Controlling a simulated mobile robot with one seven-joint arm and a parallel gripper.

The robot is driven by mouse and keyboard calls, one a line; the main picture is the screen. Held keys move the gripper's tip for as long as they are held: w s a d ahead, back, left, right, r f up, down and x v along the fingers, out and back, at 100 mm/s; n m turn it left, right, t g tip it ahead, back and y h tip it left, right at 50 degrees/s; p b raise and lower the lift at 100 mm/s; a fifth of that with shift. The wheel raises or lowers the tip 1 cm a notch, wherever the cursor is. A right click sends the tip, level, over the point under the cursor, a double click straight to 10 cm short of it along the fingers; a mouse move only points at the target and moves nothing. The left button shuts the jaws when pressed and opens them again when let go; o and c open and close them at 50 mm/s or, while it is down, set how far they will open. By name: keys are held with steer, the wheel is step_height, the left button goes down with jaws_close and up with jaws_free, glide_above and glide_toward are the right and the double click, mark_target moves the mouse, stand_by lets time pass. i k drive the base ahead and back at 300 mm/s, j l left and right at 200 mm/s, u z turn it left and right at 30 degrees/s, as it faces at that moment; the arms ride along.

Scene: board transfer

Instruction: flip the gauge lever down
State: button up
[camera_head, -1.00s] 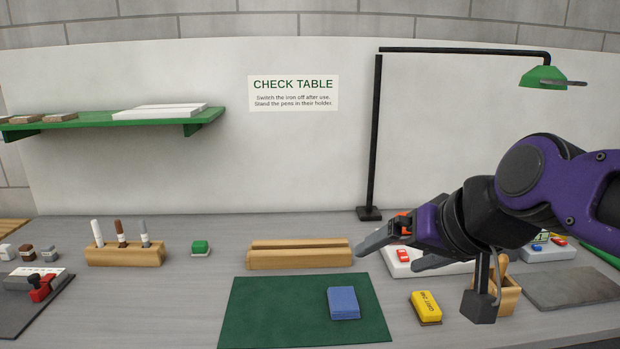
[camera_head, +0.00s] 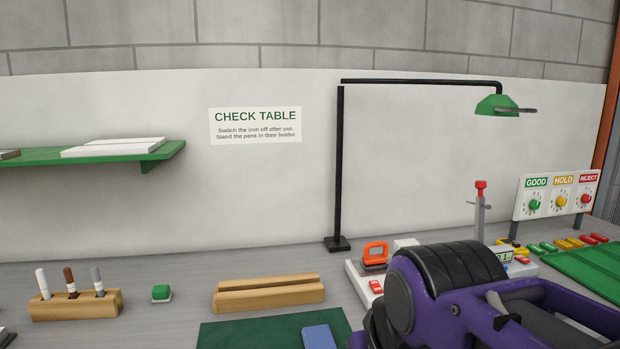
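A gauge (camera_head: 479,222) stands at the right, behind my arm. It shows as an upright grey post with a red knob (camera_head: 481,187) at the top and a thin rod reaching left from the post. A small display (camera_head: 503,256) with digits shows beside the post's foot. My arm covers the lower part, and I cannot tell which part is the lever. My purple and black arm fills the lower right. My gripper's fingers do not show.
An orange-handled iron (camera_head: 375,254) sits on a white base left of the gauge. A lamp (camera_head: 337,170) stands behind. A wooden block (camera_head: 268,296), green mat (camera_head: 228,335) and pen holder (camera_head: 75,306) lie left. A sign panel (camera_head: 557,195) and coloured tags stand right.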

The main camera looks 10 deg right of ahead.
mark_target(479, 185)
steer(key=l, duration=2.55)
steer(key=k+j+z, duration=0.15)
steer(key=k+z, duration=0.3)
steer(key=i+l+u, duration=0.2)
steer(key=i+u, duration=0.25)
steer(key=i, duration=0.05)
